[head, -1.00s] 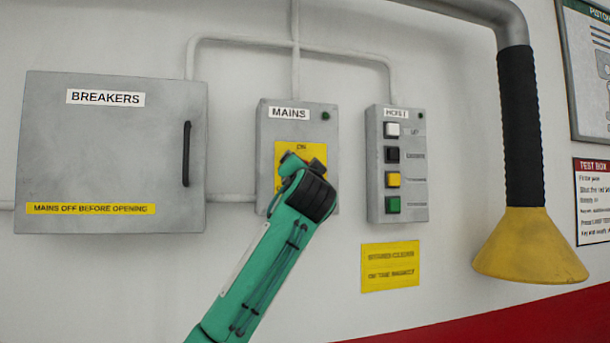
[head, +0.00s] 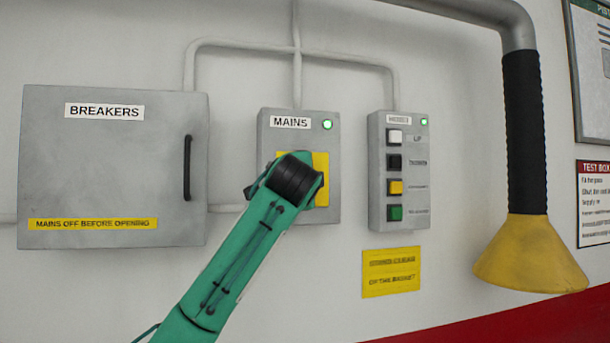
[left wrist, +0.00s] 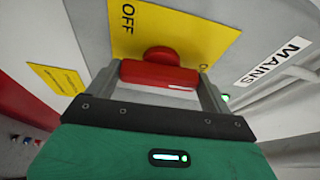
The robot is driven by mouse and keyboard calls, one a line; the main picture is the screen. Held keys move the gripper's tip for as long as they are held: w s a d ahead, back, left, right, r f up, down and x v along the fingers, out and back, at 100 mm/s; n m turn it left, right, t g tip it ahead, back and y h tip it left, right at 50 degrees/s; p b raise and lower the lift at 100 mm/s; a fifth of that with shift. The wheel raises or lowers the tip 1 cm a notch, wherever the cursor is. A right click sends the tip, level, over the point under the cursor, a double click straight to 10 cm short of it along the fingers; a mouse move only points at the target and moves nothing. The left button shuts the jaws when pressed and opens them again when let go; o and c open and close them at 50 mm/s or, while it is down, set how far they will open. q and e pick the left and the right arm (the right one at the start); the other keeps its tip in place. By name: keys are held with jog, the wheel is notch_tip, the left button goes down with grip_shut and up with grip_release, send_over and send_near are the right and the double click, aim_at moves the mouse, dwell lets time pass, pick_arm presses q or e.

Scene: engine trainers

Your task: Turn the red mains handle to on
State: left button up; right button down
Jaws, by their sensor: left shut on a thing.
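The grey mains box (head: 265,130) is on the wall in the middle of the head view, its lamp (head: 327,124) lit green. Its yellow plate (head: 321,165) is partly covered by my left arm. The red mains handle (left wrist: 160,74) shows in the left wrist view, between the fingers of my left gripper (left wrist: 160,84), which is shut on it. The word OFF shows on the plate beside the handle; the ON mark is mostly hidden. In the head view my left wrist hides the handle and fingers. My right gripper is not in view.
A breakers box (head: 110,175) with a black handle is left of the mains box. A button box (head: 377,215) with a lit green lamp is close on its right. A black hose with a yellow funnel (head: 530,252) hangs further right.

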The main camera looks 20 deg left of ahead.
pick_arm(q)
jog(key=shift+m, duration=0.4)
jog(key=o, duration=0.9)
jog(key=shift+c, duration=0.2)
jog(key=shift+d, duration=0.1)
jog(key=s+d+b, duration=0.2)
jog(key=s+b, duration=0.4)
jog(key=s, duration=0.7)
jog(key=shift+s+d, duration=0.25)
jog(key=shift+d, duration=0.1)
jog(key=shift+f+g, duration=0.1)
jog(key=shift+g, duration=0.2)
